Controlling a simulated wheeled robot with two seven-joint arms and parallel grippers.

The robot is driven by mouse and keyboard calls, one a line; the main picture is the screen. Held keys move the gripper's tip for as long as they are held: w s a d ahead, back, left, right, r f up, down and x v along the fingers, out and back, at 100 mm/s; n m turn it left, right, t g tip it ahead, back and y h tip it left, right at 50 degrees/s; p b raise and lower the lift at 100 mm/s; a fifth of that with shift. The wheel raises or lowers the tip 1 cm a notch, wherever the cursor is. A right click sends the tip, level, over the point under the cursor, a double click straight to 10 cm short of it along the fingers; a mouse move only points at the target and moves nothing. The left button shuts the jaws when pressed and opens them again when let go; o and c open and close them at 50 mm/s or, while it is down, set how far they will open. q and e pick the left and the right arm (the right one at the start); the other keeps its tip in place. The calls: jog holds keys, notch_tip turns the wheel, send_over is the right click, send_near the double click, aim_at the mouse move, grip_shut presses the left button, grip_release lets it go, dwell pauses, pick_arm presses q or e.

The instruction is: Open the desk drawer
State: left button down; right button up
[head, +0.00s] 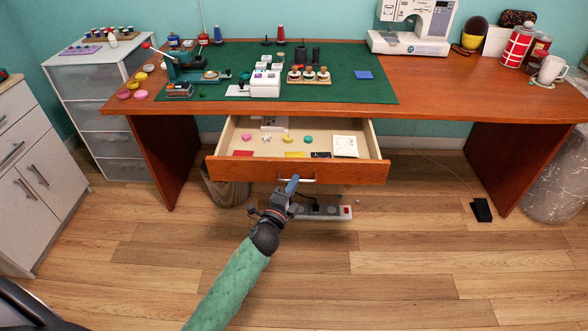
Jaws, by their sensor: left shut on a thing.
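The desk (440,88) has a wooden drawer (245,170) under its top, and the drawer is pulled out toward me. Its inside shows several small items, among them a pink one, a yellow one, a teal one and a white card (345,146). A metal handle (310,180) sits at the middle of the drawer front. My left gripper (291,184) is at the handle, shut on its left part. My left arm, in a green sleeve, comes up from below. My right gripper is not in view.
A power strip (335,212) lies on the floor below the drawer. A wicker basket (222,188) stands under the desk at left. A white cabinet (35,165) stands at far left and a bin (558,178) at far right. The wooden floor in front is mostly clear.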

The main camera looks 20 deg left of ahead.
pick_arm(q)
jog(key=shift+s+d, duration=0.2)
jog(key=shift+s, duration=0.55)
jog(key=shift+s+d, duration=0.2)
jog(key=shift+s, duration=0.5)
jog(key=c, duration=1.5)
grip_release()
jog(key=shift+s+a+f+b, duration=0.1)
jog(key=shift+s+a+f, duration=0.1)
jog(key=shift+s, duration=1.1)
jog(key=shift+s+a+f+b, duration=0.1)
jog(key=shift+s+f, duration=0.15)
jog(key=shift+s, duration=1)
jog(key=shift+s+a+f+b, duration=0.1)
jog(key=shift+s+a+f, duration=0.1)
jog(key=shift+s, duration=1.1)
